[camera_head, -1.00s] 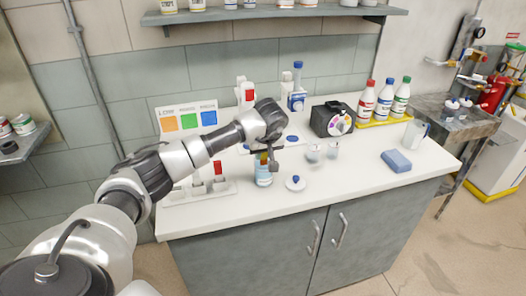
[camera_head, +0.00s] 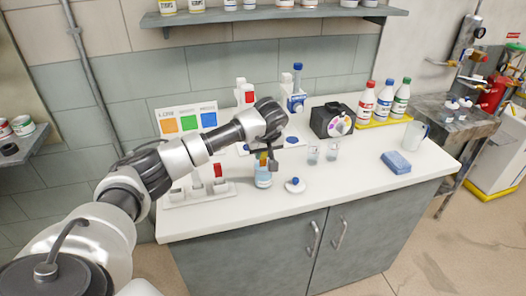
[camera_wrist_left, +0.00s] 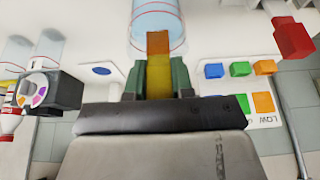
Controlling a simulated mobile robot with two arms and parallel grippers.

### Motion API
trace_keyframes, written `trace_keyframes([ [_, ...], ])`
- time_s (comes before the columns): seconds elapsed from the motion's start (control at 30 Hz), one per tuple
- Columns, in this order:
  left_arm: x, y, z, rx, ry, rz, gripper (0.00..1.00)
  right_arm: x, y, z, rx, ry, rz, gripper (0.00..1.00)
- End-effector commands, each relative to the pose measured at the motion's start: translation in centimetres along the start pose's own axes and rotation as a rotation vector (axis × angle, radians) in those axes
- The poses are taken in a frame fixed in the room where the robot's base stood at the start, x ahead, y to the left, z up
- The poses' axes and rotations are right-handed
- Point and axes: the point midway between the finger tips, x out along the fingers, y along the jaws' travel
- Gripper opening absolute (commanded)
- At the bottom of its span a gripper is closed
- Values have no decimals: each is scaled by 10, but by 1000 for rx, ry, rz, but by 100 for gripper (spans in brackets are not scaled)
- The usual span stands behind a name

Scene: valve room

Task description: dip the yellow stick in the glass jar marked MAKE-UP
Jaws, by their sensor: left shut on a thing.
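My left gripper (camera_head: 268,158) is shut on the yellow stick (camera_head: 262,159), which points down; it also shows between the green fingers in the wrist view (camera_wrist_left: 158,75). The stick's lower end is orange-brown. The glass jar (camera_head: 264,179) stands upright on the counter directly below, with a blue label too small to read. In the wrist view the jar (camera_wrist_left: 157,15) lies beyond the stick, and the orange end overlaps its mouth. I cannot tell how far the end is inside. My right gripper is not in view.
A white lid with a blue knob (camera_head: 295,186) lies right of the jar. Two small glasses (camera_head: 313,155) stand behind it. A blue sponge (camera_head: 396,162) lies at right. The front counter strip is clear.

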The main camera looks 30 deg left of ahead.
Motion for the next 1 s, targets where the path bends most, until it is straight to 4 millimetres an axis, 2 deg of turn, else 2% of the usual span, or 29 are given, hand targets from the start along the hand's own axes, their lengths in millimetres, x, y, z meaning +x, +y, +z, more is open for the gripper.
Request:
trace_keyframes([
  [0.1, -12, 0, -6, -1, 4, 3, 1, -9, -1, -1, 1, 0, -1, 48],
  [1.0, -73, 0, -31, -2, 7, 6, 1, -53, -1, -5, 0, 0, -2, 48],
])
